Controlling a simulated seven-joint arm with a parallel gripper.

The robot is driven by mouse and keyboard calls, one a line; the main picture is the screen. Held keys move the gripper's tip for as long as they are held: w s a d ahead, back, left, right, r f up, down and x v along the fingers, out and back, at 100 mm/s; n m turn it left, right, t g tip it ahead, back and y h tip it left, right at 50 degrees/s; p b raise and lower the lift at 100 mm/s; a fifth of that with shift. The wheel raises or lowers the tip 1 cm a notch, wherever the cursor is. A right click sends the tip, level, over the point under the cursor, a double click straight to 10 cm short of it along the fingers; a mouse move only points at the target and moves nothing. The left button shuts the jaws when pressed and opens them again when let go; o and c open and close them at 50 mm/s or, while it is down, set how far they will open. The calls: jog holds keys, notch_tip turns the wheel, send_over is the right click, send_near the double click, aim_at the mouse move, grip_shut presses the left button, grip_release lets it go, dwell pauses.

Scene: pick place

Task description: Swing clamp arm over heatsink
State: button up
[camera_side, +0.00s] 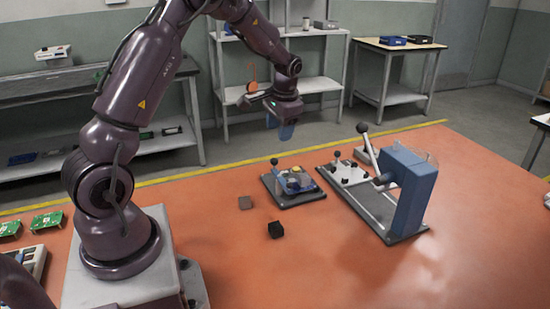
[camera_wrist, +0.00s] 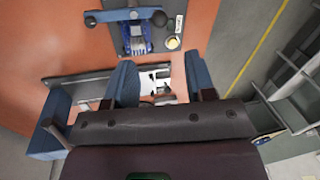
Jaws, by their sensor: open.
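The clamp fixture (camera_side: 293,196) is a dark base plate lying on the orange table. It carries a finned blue part, likely the heatsink (camera_wrist: 137,38), beside a round pale button. My gripper (camera_side: 280,127) is open and empty, high above and beyond the fixture. Its two blue fingers (camera_wrist: 160,65) are apart in the wrist view.
A blue press (camera_side: 412,195) with a lever stands right of the fixture, beside a white plate with black knobs (camera_side: 344,172). A black cube (camera_side: 276,230) and a brown block (camera_side: 245,203) lie in front. Green circuit boards (camera_side: 46,221) lie far left.

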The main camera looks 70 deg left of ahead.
aim_at(275, 159)
jog(key=f, duration=0.3)
jog(key=a+f, duration=0.1)
jog(key=f, duration=0.2)
jog(key=a+f, duration=0.1)
jog(key=f, duration=0.3)
jog(key=shift+s, duration=0.2)
grip_shut()
